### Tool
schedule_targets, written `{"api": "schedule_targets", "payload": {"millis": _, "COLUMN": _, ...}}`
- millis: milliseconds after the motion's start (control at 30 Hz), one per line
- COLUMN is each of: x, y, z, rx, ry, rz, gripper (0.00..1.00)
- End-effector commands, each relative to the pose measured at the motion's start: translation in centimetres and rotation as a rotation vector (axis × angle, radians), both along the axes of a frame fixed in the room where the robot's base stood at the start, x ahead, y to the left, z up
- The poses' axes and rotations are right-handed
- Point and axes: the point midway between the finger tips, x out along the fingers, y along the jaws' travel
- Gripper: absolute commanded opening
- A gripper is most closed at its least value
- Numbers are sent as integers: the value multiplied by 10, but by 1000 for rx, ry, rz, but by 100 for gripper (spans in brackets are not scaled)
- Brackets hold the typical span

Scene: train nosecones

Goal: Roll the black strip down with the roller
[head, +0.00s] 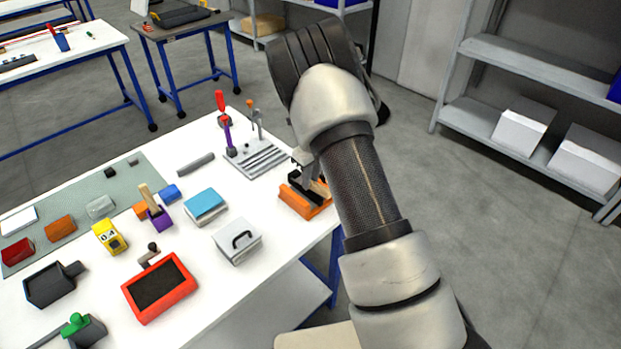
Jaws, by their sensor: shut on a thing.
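My gripper (304,162) is at the right end of the white table, low over an orange block (303,198). It is partly hidden by my own arm and small in the view. It is shut on a small dark thing that looks like the roller, whose shape is mostly hidden. A black strip (316,187) shows on top of the orange block, just below the fingers. I cannot tell whether the held thing touches the strip or how flat the strip lies.
On the white table (185,232) stand a grey fixture (262,160) with upright tools, a blue-topped box (206,204), a white box with a black handle (237,240) and a red-framed dark panel (158,287). A shelf with white boxes (523,125) is at the right.

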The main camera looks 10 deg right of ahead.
Motion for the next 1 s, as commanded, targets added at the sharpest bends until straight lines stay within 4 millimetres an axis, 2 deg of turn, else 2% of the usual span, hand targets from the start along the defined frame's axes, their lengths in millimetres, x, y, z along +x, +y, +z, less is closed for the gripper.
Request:
{"api": "schedule_targets", "payload": {"millis": 667, "x": -1, "y": 0, "z": 2, "rx": 0, "ry": 2, "rz": 0, "gripper": 0}}
{"api": "schedule_targets", "payload": {"millis": 1000, "x": 0, "y": 0, "z": 25, "rx": 1, "ry": -1, "rz": 0, "gripper": 0}}
